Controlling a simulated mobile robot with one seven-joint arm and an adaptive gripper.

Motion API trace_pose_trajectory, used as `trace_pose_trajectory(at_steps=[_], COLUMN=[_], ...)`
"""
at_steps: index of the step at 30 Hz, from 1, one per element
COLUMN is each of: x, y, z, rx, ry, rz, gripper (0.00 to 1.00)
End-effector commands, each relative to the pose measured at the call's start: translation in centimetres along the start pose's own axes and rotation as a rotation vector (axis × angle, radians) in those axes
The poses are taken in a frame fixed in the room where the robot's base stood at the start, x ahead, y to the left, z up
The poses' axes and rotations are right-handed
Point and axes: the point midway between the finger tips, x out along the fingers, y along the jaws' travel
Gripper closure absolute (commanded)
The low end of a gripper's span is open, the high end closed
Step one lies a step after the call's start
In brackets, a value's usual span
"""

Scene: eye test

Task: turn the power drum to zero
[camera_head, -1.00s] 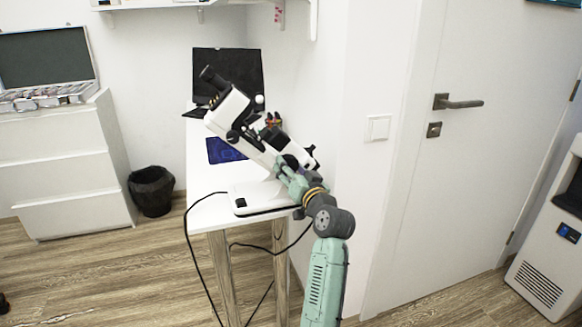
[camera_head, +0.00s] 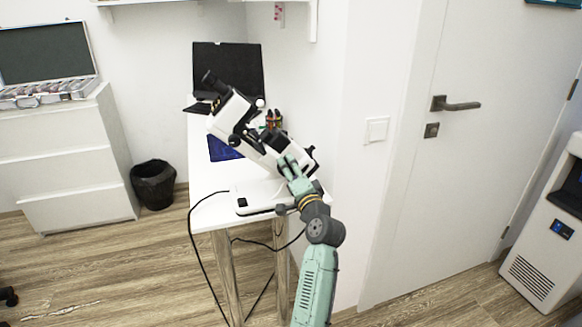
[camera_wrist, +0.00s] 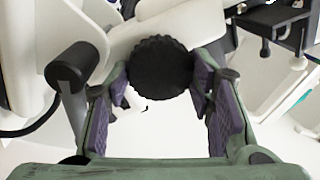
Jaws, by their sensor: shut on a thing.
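The power drum (camera_wrist: 160,67) is a black, ribbed round knob on a white microscope (camera_head: 232,110). In the wrist view it sits between the two purple-padded fingers of my gripper (camera_wrist: 161,82), with a pad against each side. My gripper (camera_head: 288,163) is shut on the drum. In the head view my gripper is at the microscope's right side and hides the drum. Any marks on the drum cannot be read.
The microscope stands on a narrow white table (camera_head: 208,190) against the wall, with a black laptop (camera_head: 228,68) behind. A black cylindrical knob (camera_wrist: 72,66) is close to the left finger. A black cable (camera_head: 191,245) hangs from the table. A bin (camera_head: 153,185) stands left.

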Motion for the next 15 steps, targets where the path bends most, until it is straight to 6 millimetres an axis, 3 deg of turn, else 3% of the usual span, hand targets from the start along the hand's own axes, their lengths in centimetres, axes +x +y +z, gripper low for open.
trace_pose_trajectory(at_steps=[15], x=[-0.01], y=[0.0], z=[-0.1], rx=[0.07], ry=[0.009], rz=[0.001], gripper=[0.8])
